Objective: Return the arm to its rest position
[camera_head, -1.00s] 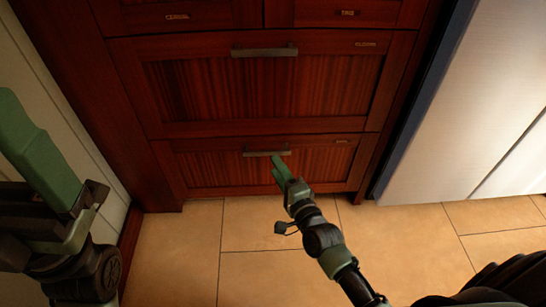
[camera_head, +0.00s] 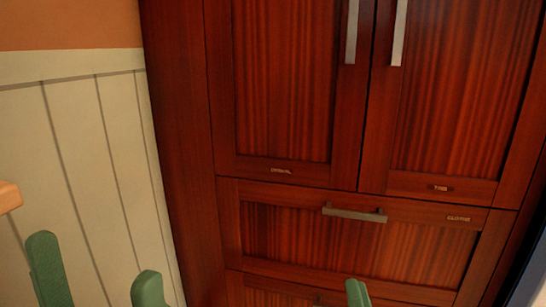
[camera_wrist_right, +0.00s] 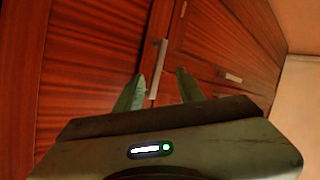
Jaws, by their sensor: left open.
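My left gripper (camera_head: 97,275) is at the lower left of the head view. Its two green fingers are well apart with nothing between them. My right gripper (camera_head: 357,292) shows only its green fingertips at the bottom edge, in front of the wooden cabinet. In the right wrist view, the right gripper's fingers (camera_wrist_right: 160,78) stand apart. A metal handle (camera_wrist_right: 156,60) shows between them in the picture, with gaps on both sides. I cannot tell how far in front of the handle the fingers are. Most of both arms is out of view.
The red-brown cabinet has two upper doors with upright handles and a shut drawer below with a horizontal handle (camera_head: 354,214). A lower drawer is partly visible. A pale panelled wall (camera_head: 95,150) stands at left, with a wooden edge (camera_head: 9,198) close to the left gripper.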

